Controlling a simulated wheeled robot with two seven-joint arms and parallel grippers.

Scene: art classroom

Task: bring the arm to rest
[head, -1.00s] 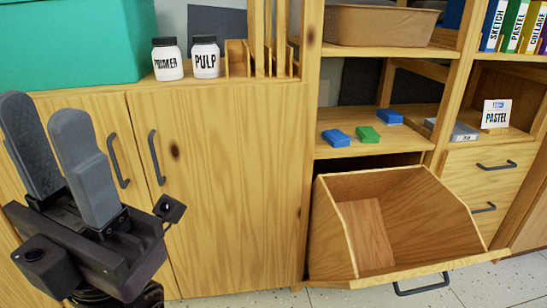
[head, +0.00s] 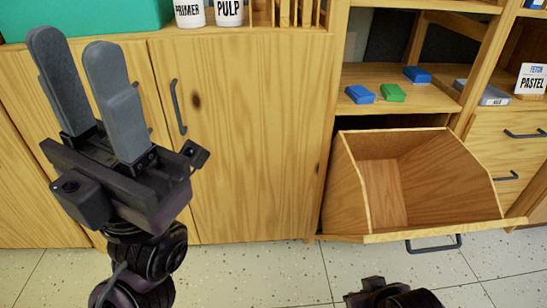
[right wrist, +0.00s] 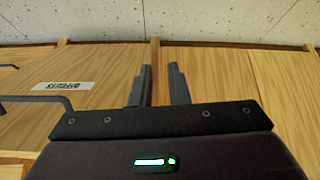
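My left gripper (head: 73,46) is at the left of the head view, in front of the wooden cabinet doors. Its two grey fingers point up, with a gap between them and nothing held. My right gripper (right wrist: 160,68) shows in the right wrist view, with its two dark fingers apart and empty. Behind its fingers are wooden fronts and a strip of speckled floor. In the head view, only a dark part of my right arm shows at the bottom edge, below the open bin; its fingers cannot be made out there.
A wooden tilt-out bin (head: 355,190) stands open and looks empty. Blue blocks (head: 360,94) and a green block (head: 393,93) lie on the shelf above it. White jars (head: 229,12) stand on the cabinet top (head: 250,36). Speckled floor (head: 270,270) is clear in front.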

